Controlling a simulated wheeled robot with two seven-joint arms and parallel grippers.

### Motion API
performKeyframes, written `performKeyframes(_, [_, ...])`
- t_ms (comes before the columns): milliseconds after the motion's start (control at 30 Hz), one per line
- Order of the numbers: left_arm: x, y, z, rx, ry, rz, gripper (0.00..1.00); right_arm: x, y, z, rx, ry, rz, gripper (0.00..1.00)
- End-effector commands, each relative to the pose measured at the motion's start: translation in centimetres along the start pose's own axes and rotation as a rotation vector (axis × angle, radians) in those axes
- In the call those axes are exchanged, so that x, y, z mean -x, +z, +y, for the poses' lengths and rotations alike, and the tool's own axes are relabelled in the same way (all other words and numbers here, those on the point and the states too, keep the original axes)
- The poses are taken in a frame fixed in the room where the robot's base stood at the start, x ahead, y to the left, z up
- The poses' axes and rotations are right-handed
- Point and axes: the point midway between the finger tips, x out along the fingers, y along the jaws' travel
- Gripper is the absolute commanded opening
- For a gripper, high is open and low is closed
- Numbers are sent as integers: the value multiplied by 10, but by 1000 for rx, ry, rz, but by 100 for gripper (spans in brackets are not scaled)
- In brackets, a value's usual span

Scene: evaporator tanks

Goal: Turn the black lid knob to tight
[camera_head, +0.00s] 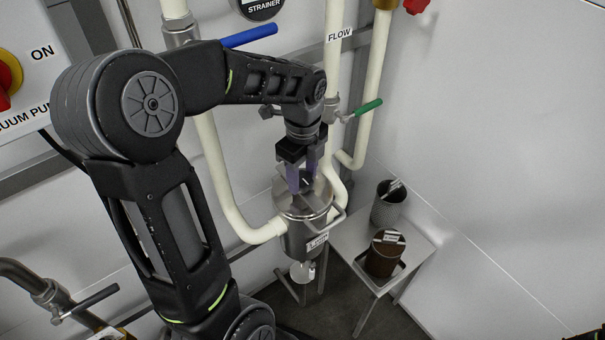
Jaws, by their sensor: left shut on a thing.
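The strainer is a shiny metal canister (299,240) in the middle of the head view, with a round metal lid (290,208) on top. My left gripper (306,178) reaches down from above, with its purplish fingers over the middle of the lid. It is shut on the black lid knob (307,182), of which only a small dark part shows between the fingers. The fingers hide the rest, so I cannot tell how far it is turned. My right gripper is not in view.
Cream pipes (226,180) run beside the canister. A blue-handled valve (249,36) and a green-handled valve (367,107) sit above it. At right, a small table (421,243) holds a brown container (383,257) and a grey mesh cup (386,207). A vacuum pump switch (8,75) is at left.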

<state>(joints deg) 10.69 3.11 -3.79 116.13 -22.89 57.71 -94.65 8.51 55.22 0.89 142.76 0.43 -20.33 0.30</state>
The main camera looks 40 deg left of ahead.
Motion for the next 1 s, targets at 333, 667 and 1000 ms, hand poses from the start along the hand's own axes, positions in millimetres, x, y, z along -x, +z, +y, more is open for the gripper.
performKeyframes(333, [0,0,0,-2,-1,-1,65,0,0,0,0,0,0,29])
performKeyframes(667, [2,0,0,0,-1,-1,67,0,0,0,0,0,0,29])
performKeyframes(1000, [45,0,-1,0,-5,-2,67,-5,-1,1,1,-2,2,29])
